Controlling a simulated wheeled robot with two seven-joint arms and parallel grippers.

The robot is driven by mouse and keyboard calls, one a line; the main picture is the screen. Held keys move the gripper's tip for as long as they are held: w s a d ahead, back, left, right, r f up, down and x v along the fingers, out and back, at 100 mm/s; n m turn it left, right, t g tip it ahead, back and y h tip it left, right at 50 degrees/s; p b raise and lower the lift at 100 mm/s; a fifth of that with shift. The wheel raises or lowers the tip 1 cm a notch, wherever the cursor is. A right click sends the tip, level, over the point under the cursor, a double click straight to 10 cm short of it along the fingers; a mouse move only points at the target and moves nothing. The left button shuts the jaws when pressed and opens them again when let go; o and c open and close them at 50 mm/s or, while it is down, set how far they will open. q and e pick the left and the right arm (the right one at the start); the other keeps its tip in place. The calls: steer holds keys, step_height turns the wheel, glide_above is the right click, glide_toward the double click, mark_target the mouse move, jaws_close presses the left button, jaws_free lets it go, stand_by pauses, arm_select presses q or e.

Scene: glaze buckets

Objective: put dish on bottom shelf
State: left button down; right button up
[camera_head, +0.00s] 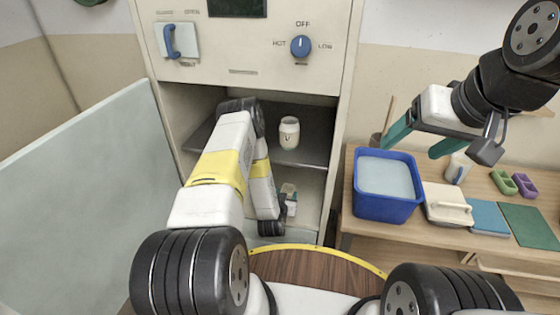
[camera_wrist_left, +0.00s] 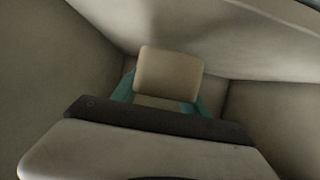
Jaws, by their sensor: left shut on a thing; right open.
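A beige rounded-square dish (camera_wrist_left: 168,74) sits between the teal fingers of my left gripper (camera_wrist_left: 163,90) in the left wrist view. The gripper is shut on it, inside the lower space of the cabinet (camera_head: 170,104). In the head view my left arm reaches down into that lower space, and the arm hides the gripper and the dish. The middle shelf (camera_head: 315,148) is above the lower space. I cannot tell whether the dish touches the bottom. My right gripper (camera_head: 411,150) is open and empty above the blue bucket.
A cream jar (camera_head: 289,132) stands on the middle shelf. The cabinet's pale door (camera_head: 90,190) is swung open to the left. On the wooden side table stand a blue bucket (camera_head: 384,206), a white lidded box (camera_head: 447,207) and green and purple trays. A small object (camera_head: 289,194) shows low in the cabinet.

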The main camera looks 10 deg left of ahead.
arm_select(q)
steer(key=w+a, duration=0.2)
steer(key=w, duration=0.2)
steer(key=w+a, duration=0.3)
steer(key=w+a+f, duration=0.1)
steer(key=w+a, duration=0.1)
steer(key=w, duration=0.2)
steer(key=shift+w+a+f, duration=0.1)
steer(key=shift+w+a, duration=0.2)
steer(key=shift+a, duration=0.05)
steer(key=shift+w+a, duration=0.3)
steer(key=shift+w, duration=0.15)
steer(key=shift+s+d+f, duration=0.1)
steer(key=shift+f, duration=1.7)
steer(key=c, duration=0.6)
jaws_free()
steer(key=shift+f, duration=0.15)
steer(key=shift+s+r, duration=0.1)
steer(key=shift+r, duration=0.1)
steer(key=v, duration=1.2)
steer(key=shift+f, duration=0.1)
